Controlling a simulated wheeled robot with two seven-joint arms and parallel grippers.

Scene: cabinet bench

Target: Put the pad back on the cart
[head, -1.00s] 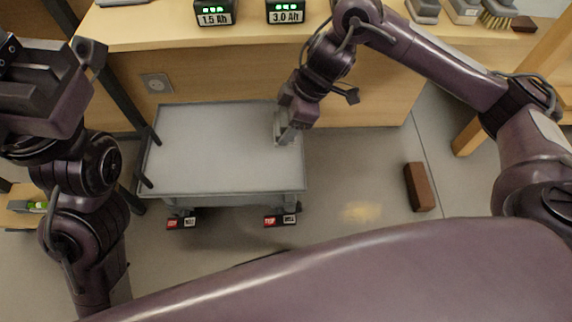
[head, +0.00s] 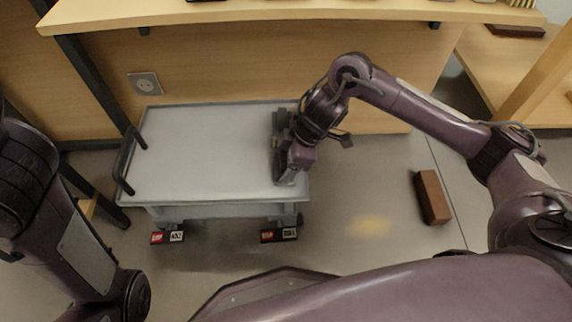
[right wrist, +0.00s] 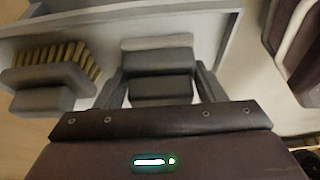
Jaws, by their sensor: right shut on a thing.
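The grey cart (head: 190,150) stands at the left of centre in the head view, with a flat rimmed top and a dark handle at its left. My right gripper (head: 289,172) is low over the right end of the top. In the right wrist view (right wrist: 160,88) its fingers are shut on the pad (right wrist: 158,62), a grey block with a paler base. The pad also shows in part at the gripper in the head view (head: 287,177). I cannot tell whether it touches the cart top. My left gripper is out of view; only its arm shows at the left.
A grey brush (right wrist: 45,82) with yellow bristles lies beside the pad in the right wrist view. A wooden bench (head: 250,11) runs behind the cart. A brown block (head: 432,197) lies on the floor to the right. Most of the cart top is bare.

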